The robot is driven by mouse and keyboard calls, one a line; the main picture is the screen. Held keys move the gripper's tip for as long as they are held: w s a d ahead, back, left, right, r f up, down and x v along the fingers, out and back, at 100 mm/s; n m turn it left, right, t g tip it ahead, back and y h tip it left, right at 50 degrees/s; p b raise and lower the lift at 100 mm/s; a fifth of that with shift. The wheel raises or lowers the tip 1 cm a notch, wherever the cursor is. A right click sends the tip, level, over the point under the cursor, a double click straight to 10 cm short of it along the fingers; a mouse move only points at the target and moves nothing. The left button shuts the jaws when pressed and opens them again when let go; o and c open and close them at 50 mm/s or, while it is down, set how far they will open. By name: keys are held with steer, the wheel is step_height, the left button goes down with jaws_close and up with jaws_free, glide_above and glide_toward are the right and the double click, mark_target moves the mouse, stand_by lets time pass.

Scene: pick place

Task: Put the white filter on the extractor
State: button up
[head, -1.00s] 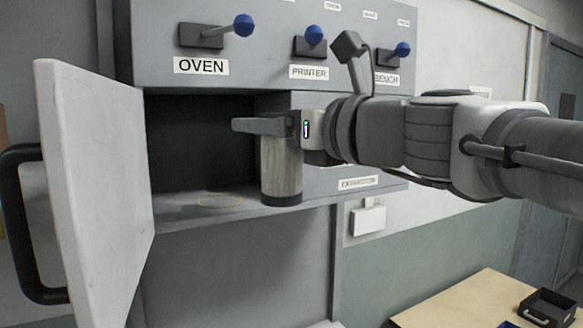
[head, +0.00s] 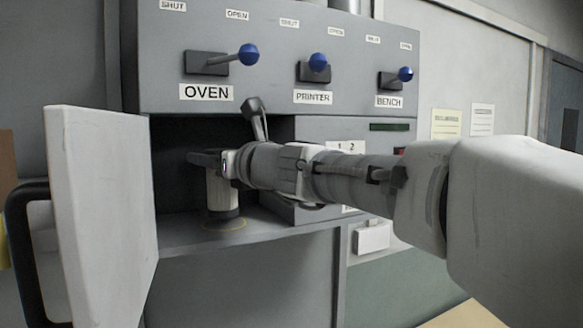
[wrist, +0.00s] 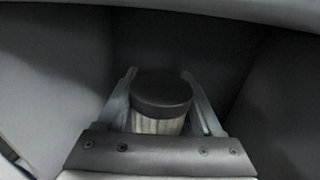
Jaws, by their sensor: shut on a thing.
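The white filter (head: 222,192) is a pale cylinder with a dark base, upright inside the open compartment of the grey extractor cabinet (head: 285,232). Its dark round top (wrist: 161,92) and ribbed pale side show in the wrist view. My gripper (head: 207,160) is shut on the filter near its top, with one finger on each side in the wrist view. The filter's base is over or on the yellow ring (head: 226,225) on the compartment floor. I cannot tell whether it touches the floor.
The white door (head: 105,200) with a black handle (head: 22,255) stands open at the left. Blue-knobbed levers for oven (head: 248,54), printer (head: 318,62) and bench (head: 405,74) sit above. The compartment's walls are close around my gripper.

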steer(key=shift+s+f, duration=0.1)
steer(key=shift+f, duration=0.6)
steer(key=shift+f+b, duration=0.25)
steer(key=shift+b, duration=0.1)
steer(key=o, duration=1.4)
steer(key=shift+r, duration=0.1)
steer(key=shift+o, duration=0.2)
